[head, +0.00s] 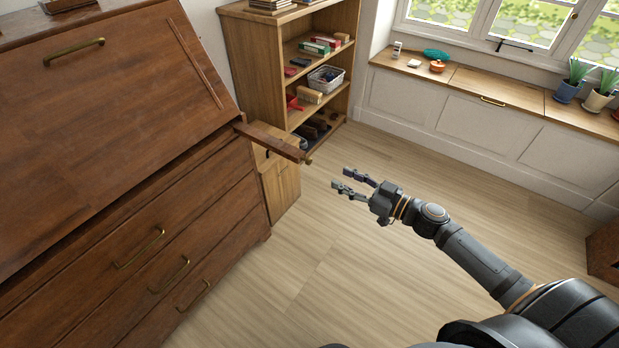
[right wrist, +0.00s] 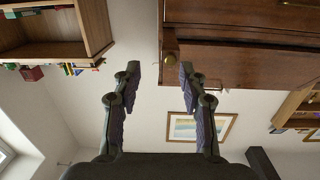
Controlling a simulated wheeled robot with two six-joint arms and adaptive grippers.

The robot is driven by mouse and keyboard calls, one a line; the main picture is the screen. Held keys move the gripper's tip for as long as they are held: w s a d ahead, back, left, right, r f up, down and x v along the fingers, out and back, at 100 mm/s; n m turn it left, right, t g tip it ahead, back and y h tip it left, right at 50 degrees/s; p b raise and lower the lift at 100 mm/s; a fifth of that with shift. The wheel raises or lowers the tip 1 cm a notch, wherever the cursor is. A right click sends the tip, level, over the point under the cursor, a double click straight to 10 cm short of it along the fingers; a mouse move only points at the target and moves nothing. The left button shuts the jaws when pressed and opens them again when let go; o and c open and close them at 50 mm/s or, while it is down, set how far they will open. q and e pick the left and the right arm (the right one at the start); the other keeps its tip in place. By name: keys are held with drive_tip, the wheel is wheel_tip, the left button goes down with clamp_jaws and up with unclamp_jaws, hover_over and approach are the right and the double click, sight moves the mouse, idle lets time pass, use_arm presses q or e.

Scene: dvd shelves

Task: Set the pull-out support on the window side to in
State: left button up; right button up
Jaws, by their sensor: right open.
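The window-side pull-out support (head: 272,140) is a brown wooden bar sticking out from the right end of the dark wooden bureau (head: 110,110), below its closed sloping lid. A small brass knob (head: 308,160) is on the bar's free end. My right gripper (head: 356,187) is open and empty, to the right of the knob and apart from it, its fingers pointing toward the bureau. In the right wrist view the brass knob (right wrist: 170,58) appears just beyond the gap between the open fingertips (right wrist: 160,76). My left gripper is not in view.
A wooden bookshelf (head: 262,70) with boxes and a basket stands behind the support, and a small wooden cabinet (head: 282,188) stands below it. A window bench (head: 455,78) with plants runs along the right back. The floor (head: 330,270) beneath my right arm is clear.

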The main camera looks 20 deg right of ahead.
sight(311, 162)
drive_tip(key=shift+n+y, duration=0.3)
drive_tip(key=shift+y, duration=0.1)
drive_tip(key=w+a, duration=0.2)
drive_tip(key=w+a+r+p, duration=0.1)
drive_tip(key=w+a, duration=0.1)
drive_tip(key=a, duration=0.1)
drive_tip(key=w+a+r, duration=0.1)
drive_tip(key=w+a, duration=0.1)
drive_tip(key=w, duration=0.1)
drive_tip(key=shift+a+r, duration=0.15)
drive_tip(key=shift+r, duration=0.1)
drive_tip(key=shift+w+a+f, duration=0.15)
drive_tip(key=shift+w+a, duration=0.2)
drive_tip(key=shift+w, duration=0.05)
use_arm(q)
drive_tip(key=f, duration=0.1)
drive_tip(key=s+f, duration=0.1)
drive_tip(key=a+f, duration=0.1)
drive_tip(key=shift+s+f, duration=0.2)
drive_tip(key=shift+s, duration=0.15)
use_arm(e)
clamp_jaws()
